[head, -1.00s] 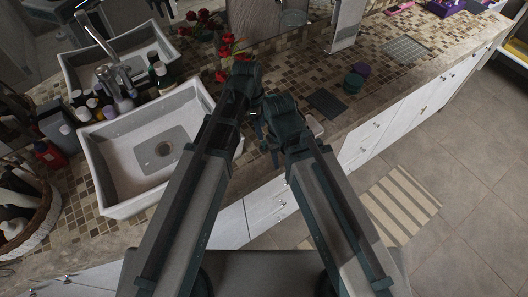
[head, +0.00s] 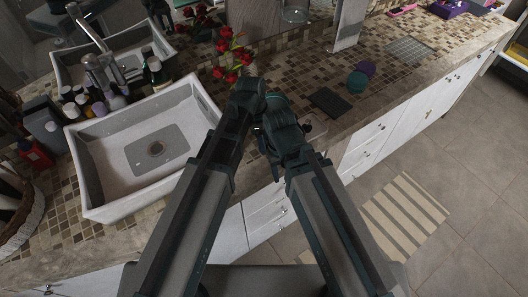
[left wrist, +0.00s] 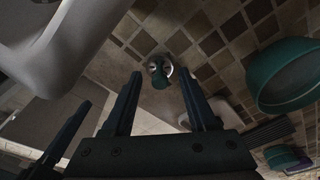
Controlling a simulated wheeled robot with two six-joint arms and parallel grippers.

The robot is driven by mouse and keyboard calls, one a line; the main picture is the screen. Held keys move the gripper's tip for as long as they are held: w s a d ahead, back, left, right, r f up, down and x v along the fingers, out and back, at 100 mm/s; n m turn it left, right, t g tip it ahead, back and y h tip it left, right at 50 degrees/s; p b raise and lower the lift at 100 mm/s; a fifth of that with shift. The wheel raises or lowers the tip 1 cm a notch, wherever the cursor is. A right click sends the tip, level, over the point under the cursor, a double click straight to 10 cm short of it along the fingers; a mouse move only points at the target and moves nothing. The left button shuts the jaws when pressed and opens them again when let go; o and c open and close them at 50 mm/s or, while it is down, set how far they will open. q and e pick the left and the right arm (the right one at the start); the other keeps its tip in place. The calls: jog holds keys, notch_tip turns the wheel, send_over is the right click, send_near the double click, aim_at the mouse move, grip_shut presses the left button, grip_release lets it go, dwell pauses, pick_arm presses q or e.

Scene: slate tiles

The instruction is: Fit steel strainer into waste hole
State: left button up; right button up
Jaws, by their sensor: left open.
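A small round metal piece, which looks like the steel strainer (left wrist: 167,67), sits on the tiled counter in the left wrist view, with a dark teal part at its middle. My left gripper (left wrist: 161,76) is open, its two fingers pointing toward the strainer, one on each side in the picture. I cannot tell the remaining gap. In the head view my arms hide the strainer.
Bottles (head: 113,100) crowd the counter behind the basin. Red flowers (head: 232,58) stand behind my arms. A dark ribbed mat (head: 329,101), a teal round item (head: 357,81) and a purple one (head: 366,68) lie to the right. The basin wall (left wrist: 55,70) is close in the left wrist view.

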pick_arm(q)
jog(key=shift+f, duration=0.2)
grip_shut()
jog(key=shift+r, duration=0.15)
dwell(0.3)
notch_tip(320, 180, up, 10)
jog(key=p, duration=1)
